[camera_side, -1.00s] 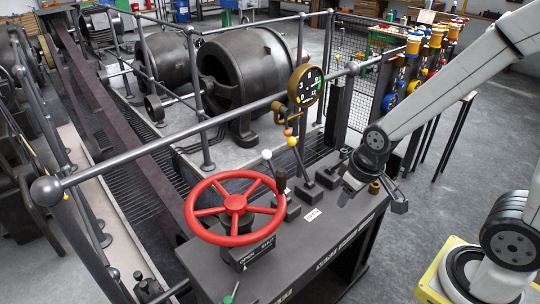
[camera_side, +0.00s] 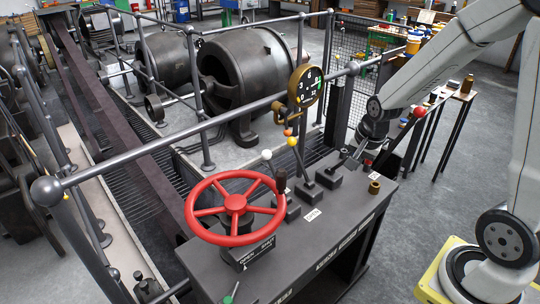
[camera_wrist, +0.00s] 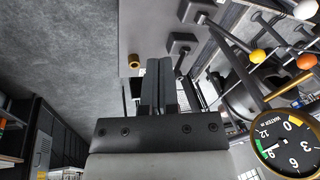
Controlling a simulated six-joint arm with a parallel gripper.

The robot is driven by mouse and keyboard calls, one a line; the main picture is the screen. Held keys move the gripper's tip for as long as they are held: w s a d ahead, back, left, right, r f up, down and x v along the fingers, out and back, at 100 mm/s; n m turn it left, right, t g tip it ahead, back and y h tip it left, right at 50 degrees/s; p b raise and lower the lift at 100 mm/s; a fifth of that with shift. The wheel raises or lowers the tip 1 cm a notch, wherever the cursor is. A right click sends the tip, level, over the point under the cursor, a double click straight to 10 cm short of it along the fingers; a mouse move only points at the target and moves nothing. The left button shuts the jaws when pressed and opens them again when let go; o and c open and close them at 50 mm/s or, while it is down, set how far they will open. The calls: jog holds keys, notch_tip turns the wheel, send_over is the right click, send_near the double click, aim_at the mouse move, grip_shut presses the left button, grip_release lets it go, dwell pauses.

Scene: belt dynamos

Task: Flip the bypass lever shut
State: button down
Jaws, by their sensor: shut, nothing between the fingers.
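My gripper (camera_side: 358,154) is at the back right end of the dark control console (camera_side: 330,222). Its two fingers lie together and empty in the wrist view (camera_wrist: 158,64). Several levers rise from the console, and I cannot tell which is the bypass. One has a white ball (camera_side: 267,154) and one a yellow ball (camera_side: 292,142), which also shows in the wrist view (camera_wrist: 258,56). An orange ball (camera_wrist: 307,62) is beyond it. A red ball (camera_side: 419,112) shows right of my wrist; its stem is mostly hidden. Contact between fingers and any lever is unclear.
A red handwheel (camera_side: 236,208) stands at the console's left. A brass fitting (camera_side: 374,187) sits near my gripper, also in the wrist view (camera_wrist: 136,61). A water gauge (camera_side: 305,85) and a rail (camera_side: 200,126) stand behind.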

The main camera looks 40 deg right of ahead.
jog(key=d+f+m+h, duration=0.1)
jog(key=d+m, duration=1.6)
jog(key=shift+d+f, duration=0.15)
jog(key=shift+d, duration=0.2)
jog(key=shift+f, duration=0.1)
jog(key=w+f, duration=0.5)
jog(key=f, duration=0.2)
jog(key=shift+w+a+f, duration=0.2)
jog(key=shift+w, duration=0.05)
jog(key=shift+w, duration=0.1)
dwell(0.5)
